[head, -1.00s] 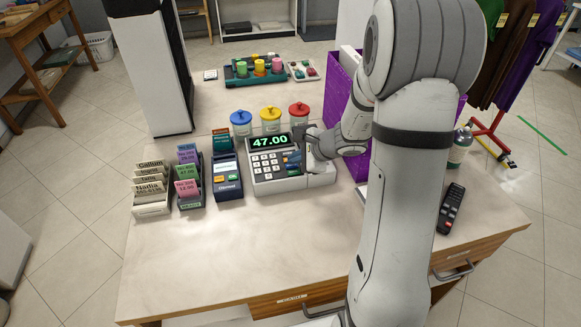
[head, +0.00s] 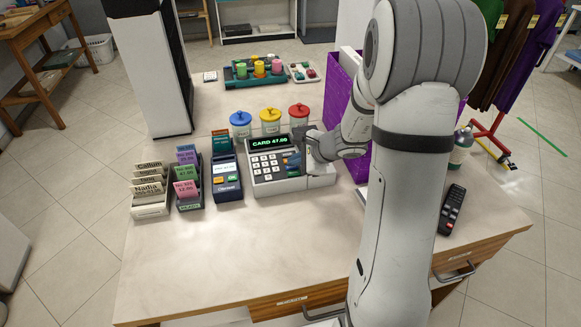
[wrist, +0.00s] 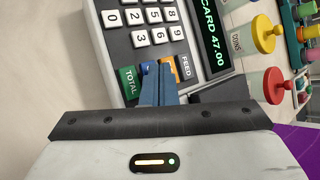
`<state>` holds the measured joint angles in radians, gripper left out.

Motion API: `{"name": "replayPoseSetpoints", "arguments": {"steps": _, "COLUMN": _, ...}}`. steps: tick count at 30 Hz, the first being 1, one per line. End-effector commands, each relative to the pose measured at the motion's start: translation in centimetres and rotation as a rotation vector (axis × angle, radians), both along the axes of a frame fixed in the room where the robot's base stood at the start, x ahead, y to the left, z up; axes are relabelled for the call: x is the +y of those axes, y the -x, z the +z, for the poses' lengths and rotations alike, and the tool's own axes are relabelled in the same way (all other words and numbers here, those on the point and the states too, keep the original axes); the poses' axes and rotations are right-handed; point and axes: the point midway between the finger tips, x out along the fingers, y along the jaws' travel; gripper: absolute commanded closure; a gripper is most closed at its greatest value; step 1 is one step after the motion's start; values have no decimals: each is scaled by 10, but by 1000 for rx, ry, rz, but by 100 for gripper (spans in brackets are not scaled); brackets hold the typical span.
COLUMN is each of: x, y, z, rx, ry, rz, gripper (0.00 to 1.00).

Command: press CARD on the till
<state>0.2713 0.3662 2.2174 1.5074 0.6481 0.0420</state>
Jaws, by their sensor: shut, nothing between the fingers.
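The till (head: 262,184) stands on the counter, and its green display (head: 269,142) reads CARD 47.00. The display shows in the wrist view (wrist: 213,28) too. My gripper (head: 291,161) is shut and empty, over the right-hand keys of the till. In the wrist view my closed fingers (wrist: 158,67) point at the keys between a blue key (wrist: 147,69) and an orange key (wrist: 177,64). They partly cover both, so the labels there cannot be read. Contact at the fingertips cannot be told.
A card terminal (head: 227,179) with a lit screen stands left of the till, beside ticket holders (head: 187,201). Jars with blue, yellow and red lids (head: 270,115) stand behind it. A purple bag (head: 341,105) is at the right.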

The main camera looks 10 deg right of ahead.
Motion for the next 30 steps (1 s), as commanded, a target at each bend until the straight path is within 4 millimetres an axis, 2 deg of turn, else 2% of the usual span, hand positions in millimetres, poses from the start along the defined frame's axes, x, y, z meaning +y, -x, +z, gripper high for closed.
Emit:
{"name": "replayPoseSetpoints", "arguments": {"steps": 12, "x": 0, "y": 0, "z": -1, "rx": 1, "ry": 0, "rz": 1, "gripper": 100}}
{"name": "replayPoseSetpoints", "arguments": {"steps": 22, "x": 0, "y": 0, "z": 14, "rx": 0, "ry": 0, "rz": 0, "gripper": 100}}
{"name": "replayPoseSetpoints", "arguments": {"steps": 30, "x": 0, "y": 0, "z": 14, "rx": 1, "ry": 0, "rz": 1, "gripper": 100}}
